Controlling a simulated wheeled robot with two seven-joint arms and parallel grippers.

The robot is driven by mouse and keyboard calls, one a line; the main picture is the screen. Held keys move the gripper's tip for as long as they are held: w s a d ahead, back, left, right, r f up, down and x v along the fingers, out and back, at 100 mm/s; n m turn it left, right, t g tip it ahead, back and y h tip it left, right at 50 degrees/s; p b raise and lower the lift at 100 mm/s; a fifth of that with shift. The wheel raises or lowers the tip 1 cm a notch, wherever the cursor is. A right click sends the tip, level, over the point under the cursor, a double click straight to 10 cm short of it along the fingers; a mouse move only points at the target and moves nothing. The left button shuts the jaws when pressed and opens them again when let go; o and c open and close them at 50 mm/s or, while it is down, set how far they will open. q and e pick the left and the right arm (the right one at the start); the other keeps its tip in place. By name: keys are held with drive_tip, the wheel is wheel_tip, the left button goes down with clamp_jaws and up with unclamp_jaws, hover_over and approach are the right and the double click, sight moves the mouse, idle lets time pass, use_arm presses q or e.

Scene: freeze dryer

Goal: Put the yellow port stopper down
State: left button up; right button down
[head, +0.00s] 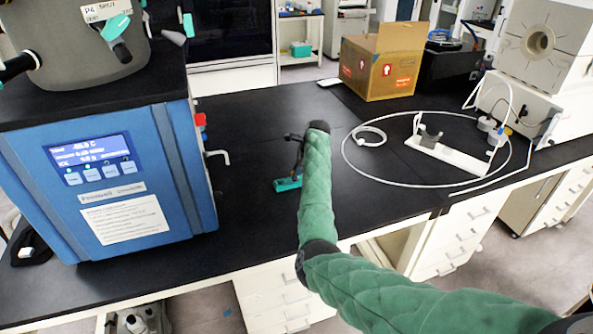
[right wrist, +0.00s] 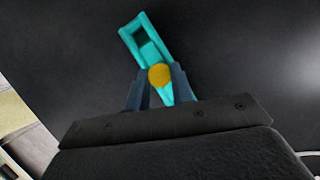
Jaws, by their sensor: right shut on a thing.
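The yellow port stopper (right wrist: 160,76) shows as a small round yellow end between the two fingertips of my right gripper (right wrist: 159,84) in the right wrist view. The gripper is shut on it. In the head view my right gripper (head: 296,150) is over the black bench top, mostly hidden by my green arm, and the stopper cannot be made out. A teal piece with a rectangular opening (right wrist: 135,33) shows just beyond and beneath the stopper; it also shows in the head view (head: 285,185). I cannot tell whether stopper and teal piece touch. My left gripper is out of view.
A blue freeze dryer (head: 110,180) stands left on the bench (head: 245,215). A cardboard box (head: 383,62) stands at the back. A white stand (head: 450,157) and a looped white tube (head: 347,150) lie to the right. Bare bench surrounds the teal piece.

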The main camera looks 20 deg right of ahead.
drive_tip(key=c, duration=1.2)
unclamp_jaws()
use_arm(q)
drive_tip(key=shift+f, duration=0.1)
use_arm(e)
drive_tip(key=shift+d+r, duration=0.1)
drive_tip(key=shift+r, duration=0.2)
use_arm(q)
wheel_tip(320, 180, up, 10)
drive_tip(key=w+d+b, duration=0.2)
drive_tip(key=b, duration=0.2)
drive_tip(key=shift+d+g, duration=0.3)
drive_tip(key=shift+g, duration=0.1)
use_arm(e)
drive_tip(key=v, duration=1.1)
drive_tip(key=shift+r, duration=0.2)
drive_tip(key=shift+s+d, duration=0.1)
